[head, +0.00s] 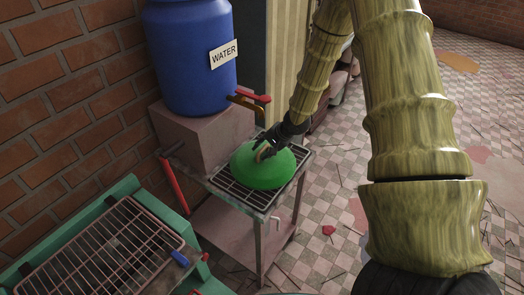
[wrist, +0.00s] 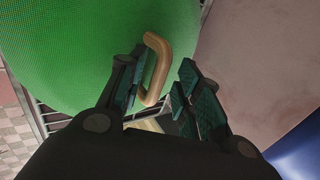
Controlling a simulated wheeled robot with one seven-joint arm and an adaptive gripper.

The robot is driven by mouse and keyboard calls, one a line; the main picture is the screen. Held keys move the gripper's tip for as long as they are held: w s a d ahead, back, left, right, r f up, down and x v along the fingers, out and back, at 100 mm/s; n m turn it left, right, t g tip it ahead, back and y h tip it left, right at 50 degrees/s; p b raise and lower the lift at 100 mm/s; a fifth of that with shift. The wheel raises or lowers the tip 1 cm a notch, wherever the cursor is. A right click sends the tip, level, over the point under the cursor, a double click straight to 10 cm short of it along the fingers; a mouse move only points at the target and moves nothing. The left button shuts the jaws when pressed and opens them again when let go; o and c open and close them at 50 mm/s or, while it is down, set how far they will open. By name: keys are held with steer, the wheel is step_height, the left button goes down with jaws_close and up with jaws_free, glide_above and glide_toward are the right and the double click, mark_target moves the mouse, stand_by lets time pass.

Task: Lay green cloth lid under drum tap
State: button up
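The green cloth lid (head: 262,168) is a dome lying on the metal grate (head: 226,184) of a small stand, in front of and below the tap (head: 250,98) of the blue water drum (head: 190,55). Its wooden handle (wrist: 155,68) stands up from it in the wrist view, where the lid (wrist: 80,45) also shows. My gripper (wrist: 160,85) is at the handle, its fingers apart, with the handle between or beside the left pad and the gap. My gripper also shows in the head view (head: 268,150), over the lid's top.
The drum stands on a pinkish block (head: 200,137) behind the grate. A green-framed rack (head: 105,255) is at the lower left, and a brick wall (head: 60,110) bounds the left. The tiled floor (head: 335,200) to the right has scattered debris.

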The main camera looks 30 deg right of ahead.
steer(key=v, duration=1)
steer(key=shift+r, duration=0.3)
steer(key=shift+s, duration=0.1)
